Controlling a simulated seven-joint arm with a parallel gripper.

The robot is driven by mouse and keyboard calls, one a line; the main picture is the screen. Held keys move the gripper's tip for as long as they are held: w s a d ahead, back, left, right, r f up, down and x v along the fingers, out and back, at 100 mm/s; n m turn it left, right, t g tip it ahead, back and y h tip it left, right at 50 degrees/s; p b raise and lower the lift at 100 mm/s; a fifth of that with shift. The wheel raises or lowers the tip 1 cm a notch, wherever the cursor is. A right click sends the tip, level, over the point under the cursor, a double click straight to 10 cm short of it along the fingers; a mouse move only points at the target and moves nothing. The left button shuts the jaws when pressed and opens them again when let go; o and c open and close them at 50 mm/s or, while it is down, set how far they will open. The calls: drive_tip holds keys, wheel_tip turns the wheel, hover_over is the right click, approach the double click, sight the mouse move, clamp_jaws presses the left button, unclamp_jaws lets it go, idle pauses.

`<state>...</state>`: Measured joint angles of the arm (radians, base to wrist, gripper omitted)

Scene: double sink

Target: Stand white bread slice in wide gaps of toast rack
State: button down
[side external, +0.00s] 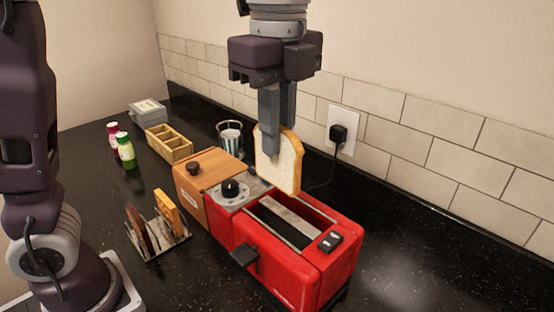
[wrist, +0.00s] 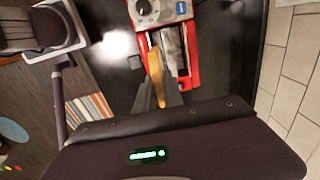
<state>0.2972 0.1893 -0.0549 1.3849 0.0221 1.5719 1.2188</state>
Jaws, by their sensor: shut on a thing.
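The white bread slice (side external: 289,165), pale with a golden crust, hangs upright in my gripper (side external: 271,155) above the toaster. The jaws are shut on its upper part. In the wrist view the slice (wrist: 155,78) shows nearly edge-on, over the toaster's slots. The metal toast rack (side external: 177,241) stands on the counter to the left of the toaster, well away from my gripper. It holds a golden slice (side external: 168,211) at its right and darker brown slices (side external: 138,229) at its left. The exact gaps between them are hard to tell. I cannot make out the rack in the wrist view.
The red toaster (side external: 313,277) sits below the slice. A wooden bread box (side external: 190,208), striped cup (side external: 230,139), divided wooden tray (side external: 169,146), two bottles (side external: 125,152) and a grey box (side external: 148,111) stand behind or left. A cord runs to the wall socket. Counter left of the rack is clear.

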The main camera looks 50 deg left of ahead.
drive_tip(key=shift+r, duration=0.65)
drive_tip(key=s+a+n+g, duration=0.2)
drive_tip(key=a+n, duration=1.5)
drive_tip(key=a, duration=0.1)
drive_tip(key=s+a+n+t+h, duration=0.25)
drive_tip(key=s+a+n, duration=0.9)
drive_tip(key=n, duration=0.75)
wheel_tip(320, 180, down, 22)
drive_tip(key=w+h, duration=0.1)
drive_tip(key=shift+f, duration=0.25)
drive_tip(key=shift+w+g, duration=0.1)
drive_tip(key=shift+g, duration=0.15)
